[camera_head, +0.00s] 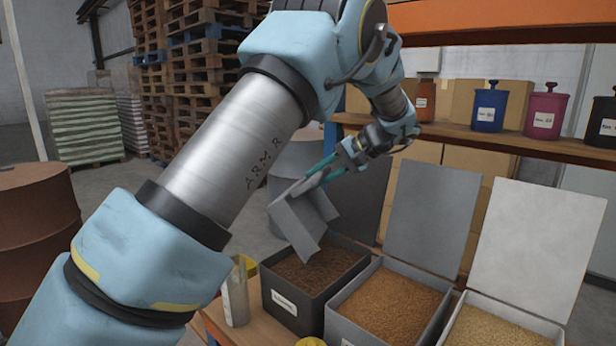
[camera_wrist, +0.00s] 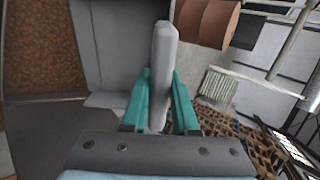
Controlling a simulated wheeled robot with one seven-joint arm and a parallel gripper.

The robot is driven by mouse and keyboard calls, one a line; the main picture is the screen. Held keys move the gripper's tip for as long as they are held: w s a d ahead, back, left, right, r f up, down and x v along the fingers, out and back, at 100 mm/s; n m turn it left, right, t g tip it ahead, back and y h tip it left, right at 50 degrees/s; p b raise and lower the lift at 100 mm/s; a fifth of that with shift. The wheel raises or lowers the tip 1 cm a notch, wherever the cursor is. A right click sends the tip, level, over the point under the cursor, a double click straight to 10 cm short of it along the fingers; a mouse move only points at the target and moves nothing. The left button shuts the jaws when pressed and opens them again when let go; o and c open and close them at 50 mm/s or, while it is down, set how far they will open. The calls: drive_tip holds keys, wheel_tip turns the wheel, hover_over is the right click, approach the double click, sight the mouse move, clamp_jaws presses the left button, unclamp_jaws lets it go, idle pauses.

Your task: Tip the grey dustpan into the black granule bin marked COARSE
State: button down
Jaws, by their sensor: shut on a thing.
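My gripper (camera_head: 322,172) has teal fingers shut on the handle of the grey dustpan (camera_head: 297,222). In the wrist view the grey handle stands between the teal fingers, and the pan (camera_wrist: 112,40) lies beyond. The dustpan is steeply tilted, its lower end over the left rear part of the black bin (camera_head: 292,308). I cannot tell whether it touches the bin or still holds anything. The black bin is the leftmost of three open bins and holds dark brown granules (camera_head: 318,274). Its label is too small to read.
To its right stand a grey bin of orange-brown granules (camera_head: 388,300) and a bin of pale granules (camera_head: 490,333), with raised lids behind. A clear container (camera_head: 235,297) stands left of the black bin. A shelf with lidded canisters (camera_head: 489,108) is behind.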

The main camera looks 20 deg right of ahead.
drive_tip(key=shift+s+d+f+t+y, duration=0.15)
drive_tip(key=shift+s+d+t+y, duration=0.3)
drive_tip(key=shift+s+d, duration=0.35)
drive_tip(key=shift+s+d+f+t+y, duration=0.1)
drive_tip(key=shift+s+d+t+y, duration=0.25)
drive_tip(key=shift+s+d+y, duration=0.4)
drive_tip(key=shift+w+d, duration=0.15)
drive_tip(key=shift+r+h, duration=0.1)
drive_tip(key=shift+h, duration=0.2)
drive_tip(key=r+g+h+p, duration=0.2)
drive_tip(key=r+h+p, duration=0.1)
drive_tip(key=shift+w+a+g, duration=0.15)
drive_tip(key=shift+a+g, duration=0.05)
drive_tip(key=shift+g, duration=0.1)
drive_tip(key=shift+d+f+g+h+p, duration=0.1)
drive_tip(key=shift+d+g+h+p, duration=0.1)
drive_tip(key=shift+g+h+p, duration=0.3)
